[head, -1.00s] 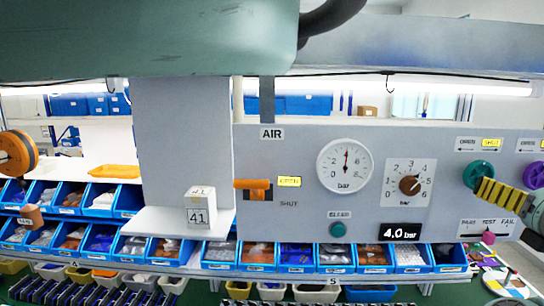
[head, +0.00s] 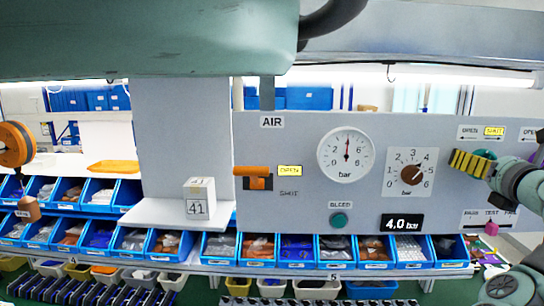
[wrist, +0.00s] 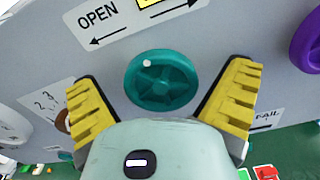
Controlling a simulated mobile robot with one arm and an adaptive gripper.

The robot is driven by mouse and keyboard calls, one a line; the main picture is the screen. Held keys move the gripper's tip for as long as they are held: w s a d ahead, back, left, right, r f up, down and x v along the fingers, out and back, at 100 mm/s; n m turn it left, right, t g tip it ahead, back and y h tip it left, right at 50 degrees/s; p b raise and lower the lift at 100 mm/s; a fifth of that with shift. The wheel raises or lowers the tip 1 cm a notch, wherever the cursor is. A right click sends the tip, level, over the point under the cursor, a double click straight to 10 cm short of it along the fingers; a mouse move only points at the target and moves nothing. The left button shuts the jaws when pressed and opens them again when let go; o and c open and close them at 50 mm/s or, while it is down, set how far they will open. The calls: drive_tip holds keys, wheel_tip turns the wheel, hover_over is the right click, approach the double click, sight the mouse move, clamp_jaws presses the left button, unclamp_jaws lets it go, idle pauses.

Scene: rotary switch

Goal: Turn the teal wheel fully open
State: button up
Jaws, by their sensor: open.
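The teal wheel (head: 485,154) is on the grey panel at the right in the head view, partly covered by my gripper (head: 470,163). In the wrist view the whole teal wheel (wrist: 161,80) shows, round with spokes and a small pale dot at its upper left rim. My gripper (wrist: 161,74) is open, with one yellow ridged finger on each side of the wheel and a visible gap to it. Above the wheel a sign reads OPEN and SHUT; the SHUT field (head: 494,131) is yellow.
A purple wheel (wrist: 306,42) sits close to the right in the wrist view. The selector knob (head: 411,174), gauge (head: 346,155), orange AIR handle (head: 252,171) and teal BLEED button (head: 339,220) are farther left on the panel. Bins of parts stand below.

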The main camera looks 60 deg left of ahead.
drive_tip(key=shift+c, duration=0.3)
drive_tip(key=c, duration=1.1)
drive_tip(key=shift+c, duration=0.2)
